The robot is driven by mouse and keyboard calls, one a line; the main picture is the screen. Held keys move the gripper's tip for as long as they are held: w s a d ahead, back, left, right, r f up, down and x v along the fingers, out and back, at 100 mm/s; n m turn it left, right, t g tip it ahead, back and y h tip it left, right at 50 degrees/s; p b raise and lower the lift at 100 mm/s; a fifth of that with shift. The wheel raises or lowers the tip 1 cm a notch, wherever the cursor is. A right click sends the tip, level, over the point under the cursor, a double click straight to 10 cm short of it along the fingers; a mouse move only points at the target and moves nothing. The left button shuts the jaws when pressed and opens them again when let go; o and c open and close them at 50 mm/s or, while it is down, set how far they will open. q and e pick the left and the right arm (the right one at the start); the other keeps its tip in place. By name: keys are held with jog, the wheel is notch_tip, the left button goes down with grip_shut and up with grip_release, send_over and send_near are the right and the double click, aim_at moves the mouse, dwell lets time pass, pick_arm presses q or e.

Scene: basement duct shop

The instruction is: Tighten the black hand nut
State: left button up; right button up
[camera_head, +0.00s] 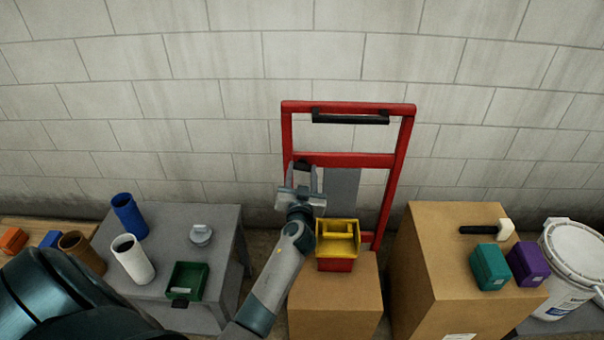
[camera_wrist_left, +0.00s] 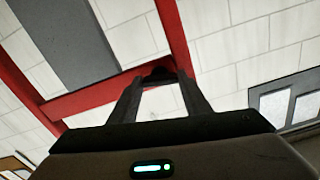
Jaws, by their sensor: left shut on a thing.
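The black hand nut (camera_head: 302,163) sits on the left part of the middle crossbar of the red hand truck frame (camera_head: 350,160). It is small and partly hidden by my gripper in the head view. My left gripper (camera_head: 304,172) reaches up to it, with one finger on each side. In the left wrist view, the nut (camera_wrist_left: 158,73) is a dark shape between the fingertips (camera_wrist_left: 158,80) of my left gripper, which is shut on it, against the red frame (camera_wrist_left: 95,98). My right gripper is not in view.
A yellow bin (camera_head: 338,238) on a red one stands on a cardboard box (camera_head: 335,305), close right of my left arm. A grey table (camera_head: 225,235) with tubes and a green bin (camera_head: 187,280) is left. A taller box (camera_head: 440,260) holding a mallet (camera_head: 485,229) is right.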

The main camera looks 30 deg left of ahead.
pick_arm(q)
jog(key=m, duration=0.3)
jog(key=shift+b, duration=0.3)
jog(key=m, duration=1)
jog(key=shift+p, duration=0.4)
jog(key=shift+m, duration=1.3)
jog(key=o, duration=1)
jog(key=shift+o, duration=0.2)
